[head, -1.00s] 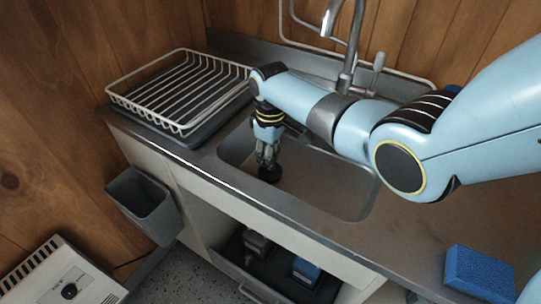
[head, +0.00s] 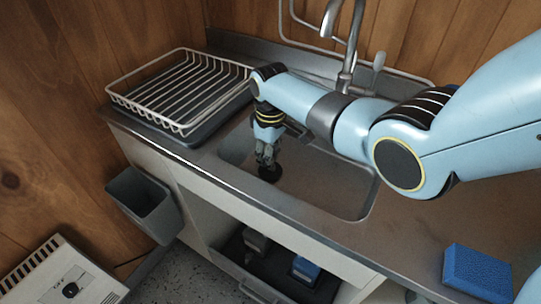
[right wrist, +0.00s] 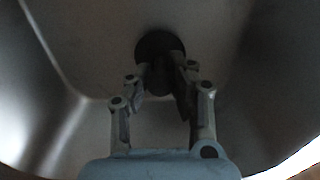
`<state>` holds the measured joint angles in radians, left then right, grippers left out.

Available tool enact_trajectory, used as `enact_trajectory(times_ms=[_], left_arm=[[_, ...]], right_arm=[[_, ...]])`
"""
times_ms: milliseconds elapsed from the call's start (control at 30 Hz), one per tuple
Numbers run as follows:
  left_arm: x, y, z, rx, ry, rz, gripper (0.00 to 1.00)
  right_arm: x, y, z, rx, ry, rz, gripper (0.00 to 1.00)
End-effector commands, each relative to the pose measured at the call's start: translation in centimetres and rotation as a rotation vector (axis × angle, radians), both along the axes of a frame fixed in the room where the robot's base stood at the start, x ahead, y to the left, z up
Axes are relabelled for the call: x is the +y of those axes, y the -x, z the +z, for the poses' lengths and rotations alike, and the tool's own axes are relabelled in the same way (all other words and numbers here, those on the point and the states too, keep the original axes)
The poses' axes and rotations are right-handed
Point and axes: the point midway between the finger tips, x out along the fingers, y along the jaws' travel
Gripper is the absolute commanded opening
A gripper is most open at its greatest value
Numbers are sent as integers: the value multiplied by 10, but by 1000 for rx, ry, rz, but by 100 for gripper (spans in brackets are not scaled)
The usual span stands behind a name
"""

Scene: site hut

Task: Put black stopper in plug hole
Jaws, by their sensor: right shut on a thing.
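The black stopper (head: 271,173) is a dark round disc inside the steel sink basin (head: 335,190), at the basin's left part. My right gripper (head: 267,160) reaches down into the basin and is shut on the stopper. In the right wrist view the stopper (right wrist: 160,48) shows dark and round at the fingertips of my right gripper (right wrist: 160,90). The plug hole is not visible in either view. I cannot tell whether the stopper touches the basin floor. My left gripper is not in view.
A white dish rack (head: 180,92) stands on the drainer left of the basin. The tap (head: 347,60) rises behind it. A blue sponge (head: 478,271) lies on the counter at right. A grey bin (head: 145,203) hangs at the front left.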

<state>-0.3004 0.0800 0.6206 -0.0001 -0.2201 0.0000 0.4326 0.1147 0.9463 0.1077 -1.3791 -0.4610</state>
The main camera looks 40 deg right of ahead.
Motion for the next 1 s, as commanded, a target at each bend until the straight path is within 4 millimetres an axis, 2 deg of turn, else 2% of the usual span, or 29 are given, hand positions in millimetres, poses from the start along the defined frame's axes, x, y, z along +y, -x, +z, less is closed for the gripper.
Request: enact_trajectory(times_ms=[433, 467, 633, 1000], left_arm=[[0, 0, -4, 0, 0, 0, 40], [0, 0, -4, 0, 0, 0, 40], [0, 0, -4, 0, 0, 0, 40], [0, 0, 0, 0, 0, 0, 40]], right_arm=[[0, 0, -7, -1, 0, 0, 0], [0, 0, -6, -1, 0, 0, 23], [0, 0, -6, -1, 0, 0, 45], [0, 0, -3, 0, 0, 0, 46]])
